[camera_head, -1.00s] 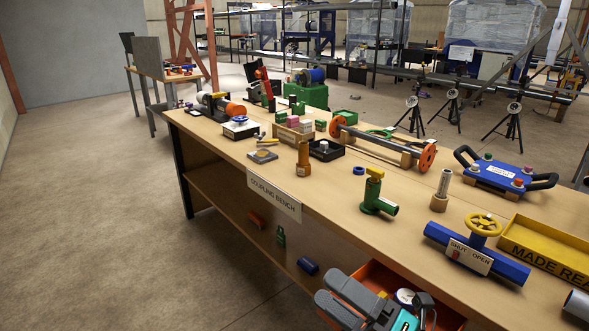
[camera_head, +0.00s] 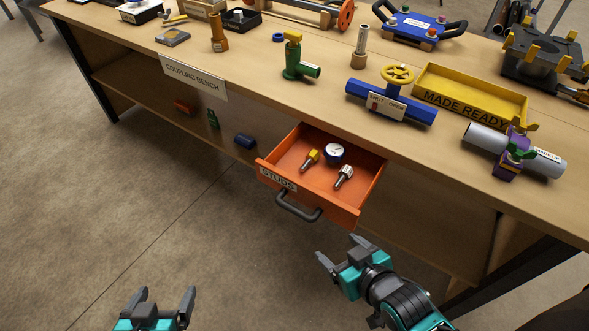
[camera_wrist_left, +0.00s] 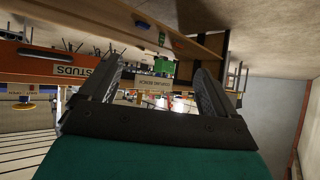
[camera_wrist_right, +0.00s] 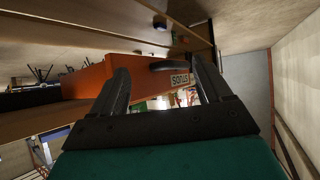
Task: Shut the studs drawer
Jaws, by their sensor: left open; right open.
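The orange studs drawer (camera_head: 336,205) stands pulled out from the bench front in the head view. Its front carries a STUDS label (camera_head: 277,180) and a dark handle (camera_head: 298,209). My left gripper (camera_head: 167,294) is open and empty, lower left over the floor.
The wooden bench top (camera_head: 260,75) holds a green fitting (camera_head: 297,62), a blue valve pipe (camera_head: 391,102), a yellow tray (camera_head: 470,98) and a grey pipe in a purple clamp (camera_head: 513,150). A lower shelf (camera_head: 150,90) holds small parts. The floor in front is clear.

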